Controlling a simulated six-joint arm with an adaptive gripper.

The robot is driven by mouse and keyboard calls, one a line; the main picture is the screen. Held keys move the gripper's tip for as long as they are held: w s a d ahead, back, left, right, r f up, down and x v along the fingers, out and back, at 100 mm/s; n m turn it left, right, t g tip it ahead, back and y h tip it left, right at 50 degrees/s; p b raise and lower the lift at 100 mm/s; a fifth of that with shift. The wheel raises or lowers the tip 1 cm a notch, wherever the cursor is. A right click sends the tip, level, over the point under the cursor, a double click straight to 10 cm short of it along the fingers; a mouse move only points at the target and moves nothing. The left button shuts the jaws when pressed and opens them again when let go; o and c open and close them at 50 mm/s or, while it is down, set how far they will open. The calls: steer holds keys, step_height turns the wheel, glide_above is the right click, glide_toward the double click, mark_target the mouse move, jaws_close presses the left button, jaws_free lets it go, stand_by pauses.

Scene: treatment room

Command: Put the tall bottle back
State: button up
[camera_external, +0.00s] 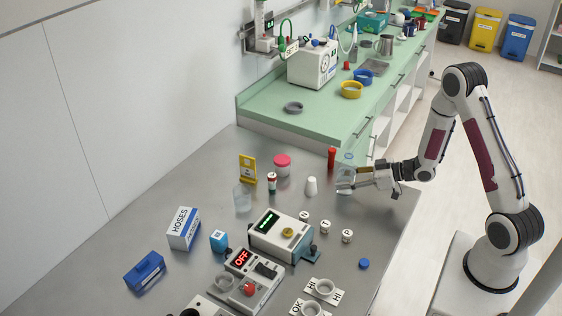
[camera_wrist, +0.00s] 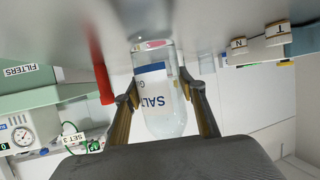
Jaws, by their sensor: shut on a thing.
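A clear bottle (camera_external: 346,173) with a white and blue label reading "SALT" stands near the right edge of the grey table in the external view. My gripper (camera_external: 350,183) reaches it from the right and is shut around it. In the wrist view the bottle (camera_wrist: 165,100) sits between the two fingers of my gripper (camera_wrist: 160,95), with the label facing the camera. Whether its base touches the table cannot be told.
Lettered round pieces (camera_external: 325,227) lie in front, beside a grey device (camera_external: 280,235). A clear beaker (camera_external: 242,198) and pink-lidded jar (camera_external: 282,164) stand left. The green counter (camera_external: 300,108) lies behind.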

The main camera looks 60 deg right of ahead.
stand_by(0.4)
steer(key=o, duration=1.3)
steer(key=shift+f, duration=0.1)
steer(key=shift+c, duration=0.2)
steer(key=v, duration=1.2)
